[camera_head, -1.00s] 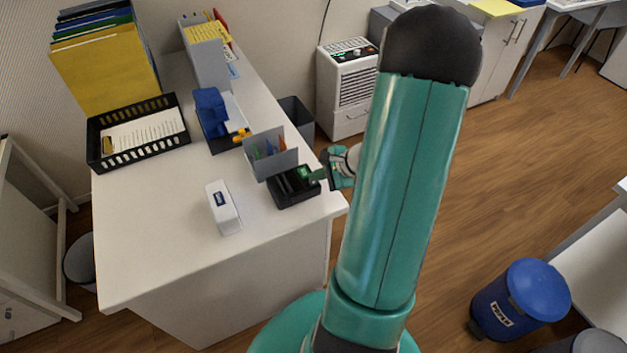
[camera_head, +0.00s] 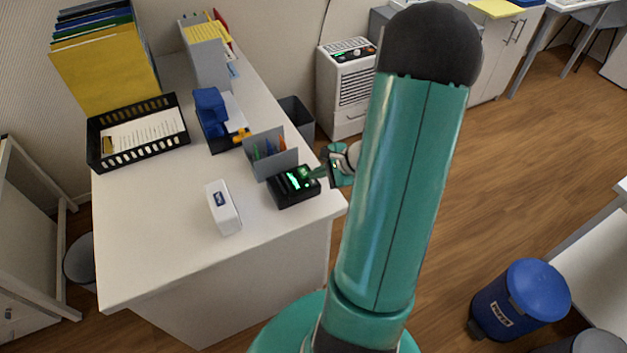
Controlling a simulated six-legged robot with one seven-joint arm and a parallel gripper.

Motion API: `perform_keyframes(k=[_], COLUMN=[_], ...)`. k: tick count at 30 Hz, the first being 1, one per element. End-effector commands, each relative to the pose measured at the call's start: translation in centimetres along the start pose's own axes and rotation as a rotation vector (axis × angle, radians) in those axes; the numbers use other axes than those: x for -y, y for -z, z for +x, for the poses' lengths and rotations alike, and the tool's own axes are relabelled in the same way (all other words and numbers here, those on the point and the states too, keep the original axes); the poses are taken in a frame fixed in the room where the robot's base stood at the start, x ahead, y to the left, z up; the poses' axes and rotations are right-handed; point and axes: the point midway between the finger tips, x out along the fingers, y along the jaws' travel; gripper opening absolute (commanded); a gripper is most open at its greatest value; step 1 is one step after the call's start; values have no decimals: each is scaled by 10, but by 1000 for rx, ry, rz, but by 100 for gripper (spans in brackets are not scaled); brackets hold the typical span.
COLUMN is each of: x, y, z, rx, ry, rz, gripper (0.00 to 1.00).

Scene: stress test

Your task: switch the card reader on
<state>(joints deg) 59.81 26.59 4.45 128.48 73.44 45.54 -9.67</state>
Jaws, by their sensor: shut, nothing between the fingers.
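The card reader (camera_head: 293,187) is a small black box near the right edge of the white desk. Its screen and a small spot on its top glow bright green. My gripper (camera_head: 314,174) is shut and empty at the reader's right side, its tips at or just above the reader's top right part. I cannot tell whether the tips touch it. My teal arm hides the floor behind it and part of the wrist.
A grey holder with pens (camera_head: 271,153) stands right behind the reader. A white box (camera_head: 222,207) lies to its left on the desk (camera_head: 150,235). A black tray (camera_head: 138,133), a blue item (camera_head: 210,112) and yellow folders (camera_head: 105,72) sit farther back. The desk's front is clear.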

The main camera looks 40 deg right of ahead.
Motion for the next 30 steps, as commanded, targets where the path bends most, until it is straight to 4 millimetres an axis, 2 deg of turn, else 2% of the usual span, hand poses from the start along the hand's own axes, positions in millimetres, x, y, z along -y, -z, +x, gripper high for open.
perform_keyframes(k=[5, 24, 30], x=[2, 30, 31], y=[-2, -30, -31], z=[-2, -40, -42], rx=[-1, 0, 0], ry=[1, 1, 0], rz=[-1, -3, 0], gripper=[0, 0, 0])
